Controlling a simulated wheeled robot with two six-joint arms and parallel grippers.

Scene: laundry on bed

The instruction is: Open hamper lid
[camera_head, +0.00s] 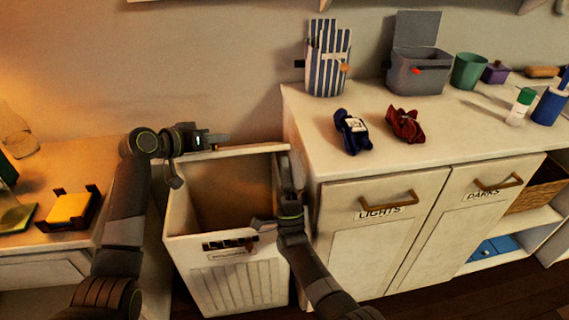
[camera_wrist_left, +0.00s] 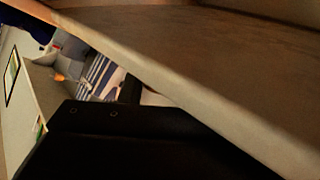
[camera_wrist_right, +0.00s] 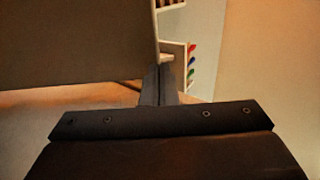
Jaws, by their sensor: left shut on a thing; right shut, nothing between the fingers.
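The white hamper (camera_head: 235,285) stands between the left table and the white cabinet. Its top is open and its brown inside shows. The lid (camera_head: 240,152) is raised at the back, seen nearly edge-on; its broad face and pale edge fill much of the left wrist view (camera_wrist_left: 200,75). My left gripper (camera_head: 216,139) is shut on the lid's edge; the fingertips are partly hidden. My right gripper (camera_head: 262,223) is shut and empty beside the hamper's front right rim. Its closed fingers show in the right wrist view (camera_wrist_right: 160,85).
The cabinet (camera_head: 375,165) right of the hamper carries a striped bag (camera_head: 328,65), a grey bin (camera_head: 418,75), dark blue cloth (camera_head: 352,130) and red cloth (camera_head: 405,124). A yellow-topped holder (camera_head: 70,207) sits on the left table. The wall is close behind the hamper.

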